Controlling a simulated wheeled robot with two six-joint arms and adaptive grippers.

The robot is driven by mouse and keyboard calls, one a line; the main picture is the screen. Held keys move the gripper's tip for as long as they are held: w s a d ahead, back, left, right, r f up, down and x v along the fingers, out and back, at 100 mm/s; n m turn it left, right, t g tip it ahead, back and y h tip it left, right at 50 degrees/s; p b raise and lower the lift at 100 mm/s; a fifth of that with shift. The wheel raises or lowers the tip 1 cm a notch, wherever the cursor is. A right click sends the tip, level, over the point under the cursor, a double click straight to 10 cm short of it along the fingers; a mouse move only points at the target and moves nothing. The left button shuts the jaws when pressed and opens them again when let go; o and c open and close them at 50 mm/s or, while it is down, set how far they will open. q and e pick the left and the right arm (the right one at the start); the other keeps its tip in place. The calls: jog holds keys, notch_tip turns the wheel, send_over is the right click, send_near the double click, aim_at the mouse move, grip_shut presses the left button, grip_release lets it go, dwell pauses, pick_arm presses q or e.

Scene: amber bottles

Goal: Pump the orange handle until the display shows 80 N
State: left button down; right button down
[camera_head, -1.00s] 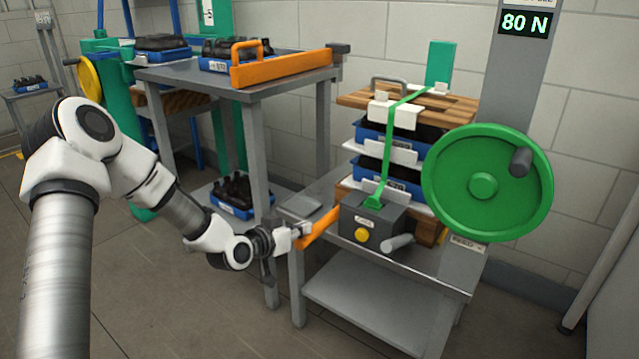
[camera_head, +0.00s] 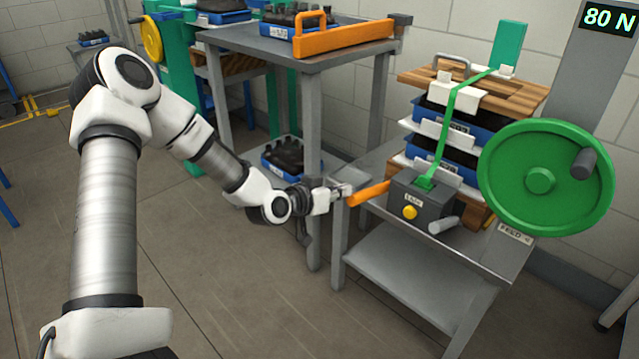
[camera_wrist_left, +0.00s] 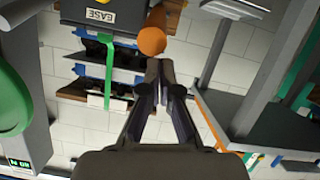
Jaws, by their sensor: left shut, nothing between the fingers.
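The orange handle (camera_head: 369,194) sticks out to the left of the grey box (camera_head: 420,200) on the low metal bench. The display (camera_head: 609,18) at the top right reads 80 N in green. My left gripper (camera_head: 346,190) is shut and empty at the outer end of the handle. In the left wrist view the rounded handle end (camera_wrist_left: 152,41) is just beyond the shut fingertips (camera_wrist_left: 159,65); I cannot tell whether they touch. My right gripper is not in view.
A green strap (camera_head: 450,120) runs from the box over stacked blue trays and a wooden board. A large green wheel (camera_head: 520,195) stands at the right. A grey table (camera_head: 270,52) with an orange-handled frame is behind my left arm. Floor in front is clear.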

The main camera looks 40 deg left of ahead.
pick_arm(q)
jog(key=p+v, duration=0.4)
jog(key=v, duration=0.2)
jog(key=shift+s+f+p, duration=0.2)
jog(key=shift+s+p, duration=0.2)
dwell(1.2)
